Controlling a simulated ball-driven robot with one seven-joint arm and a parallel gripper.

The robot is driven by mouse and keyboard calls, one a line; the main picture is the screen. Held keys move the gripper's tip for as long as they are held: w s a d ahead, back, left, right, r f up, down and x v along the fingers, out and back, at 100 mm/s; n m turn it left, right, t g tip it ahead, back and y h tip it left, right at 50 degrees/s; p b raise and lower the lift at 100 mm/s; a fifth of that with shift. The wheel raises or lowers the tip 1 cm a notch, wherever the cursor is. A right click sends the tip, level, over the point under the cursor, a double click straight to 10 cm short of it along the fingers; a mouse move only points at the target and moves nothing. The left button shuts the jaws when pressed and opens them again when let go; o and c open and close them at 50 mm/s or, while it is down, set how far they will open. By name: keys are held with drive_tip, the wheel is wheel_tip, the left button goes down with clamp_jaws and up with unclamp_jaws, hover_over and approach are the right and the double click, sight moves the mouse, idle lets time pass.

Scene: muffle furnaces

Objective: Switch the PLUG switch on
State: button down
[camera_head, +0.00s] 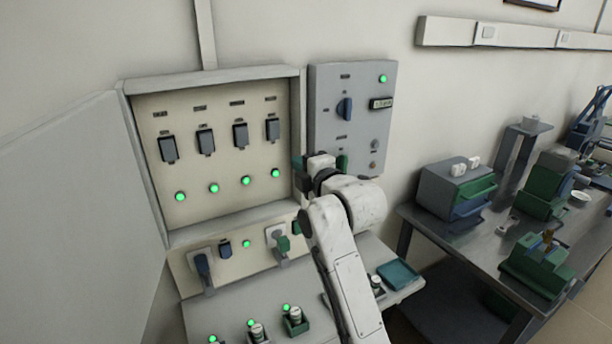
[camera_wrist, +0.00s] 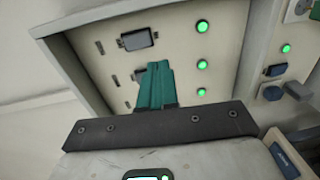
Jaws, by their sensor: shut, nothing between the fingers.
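The open wall box (camera_head: 212,215) holds a row of several dark switches, each with a small label above and a lit green lamp below. The labels are too small to read, so I cannot tell which one is PLUG. Another small dark switch (camera_head: 225,249) sits below the box, between two sockets, beside a lit green lamp (camera_head: 246,243). It also seems to show in the wrist view (camera_wrist: 275,70). My gripper (camera_wrist: 157,70) has teal fingers shut and empty in front of the box face. One box switch (camera_wrist: 138,40) shows past the fingertips; the fingers hide others.
A grey control panel (camera_head: 330,80) with a blue knob hangs right of the box. The box door (camera_head: 80,180) stands open at left. Plugs (camera_head: 203,268) stick out below the box. A table (camera_head: 470,240) with green and blue equipment stands at right.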

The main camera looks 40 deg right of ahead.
drive_tip(key=shift+v, duration=1.15)
drive_tip(key=shift+f, duration=0.2)
